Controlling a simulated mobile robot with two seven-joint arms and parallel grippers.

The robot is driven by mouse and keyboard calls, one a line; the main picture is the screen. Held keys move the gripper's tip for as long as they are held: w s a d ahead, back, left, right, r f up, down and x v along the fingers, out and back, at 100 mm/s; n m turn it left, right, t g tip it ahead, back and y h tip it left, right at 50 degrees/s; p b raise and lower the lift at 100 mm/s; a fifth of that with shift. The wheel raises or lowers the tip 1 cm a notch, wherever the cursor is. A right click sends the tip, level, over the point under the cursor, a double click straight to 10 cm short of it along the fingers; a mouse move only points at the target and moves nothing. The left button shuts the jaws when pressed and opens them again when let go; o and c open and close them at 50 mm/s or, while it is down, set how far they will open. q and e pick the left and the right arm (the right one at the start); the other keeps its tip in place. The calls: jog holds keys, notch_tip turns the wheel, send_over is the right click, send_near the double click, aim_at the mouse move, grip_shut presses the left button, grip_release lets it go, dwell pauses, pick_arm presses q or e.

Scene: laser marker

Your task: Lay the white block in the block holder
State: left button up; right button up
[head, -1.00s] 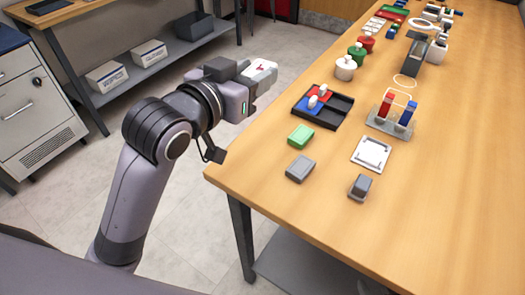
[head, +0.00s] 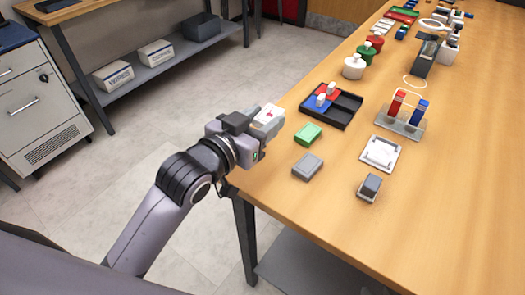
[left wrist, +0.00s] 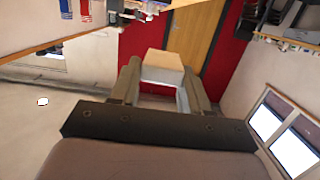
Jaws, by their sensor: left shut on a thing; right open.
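The white block (head: 267,115), with a small red mark on top, is between the fingers of my left gripper (head: 262,124). The gripper is shut on it and holds it in the air by the table's left edge. The block also shows between the fingers in the left wrist view (left wrist: 163,66). A flat white square tray (head: 381,153) with a raised rim, which looks like the block holder, lies on the table to the right, apart from the gripper. Nothing is seen lying in it. My right gripper is not in view.
A green block (head: 308,135) and a grey block (head: 308,167) lie between the gripper and the white tray. A dark compartment tray (head: 345,108) is behind them. A stand (head: 399,124) holds red and blue pieces. The table's near right is clear.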

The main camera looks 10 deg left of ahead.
pick_arm(q)
notch_tip(320, 180, down, 8)
jog(key=shift+r, duration=0.15)
dwell(0.4)
jog(key=shift+f, duration=0.2)
jog(key=o, duration=1.1)
jog(key=shift+c, duration=0.2)
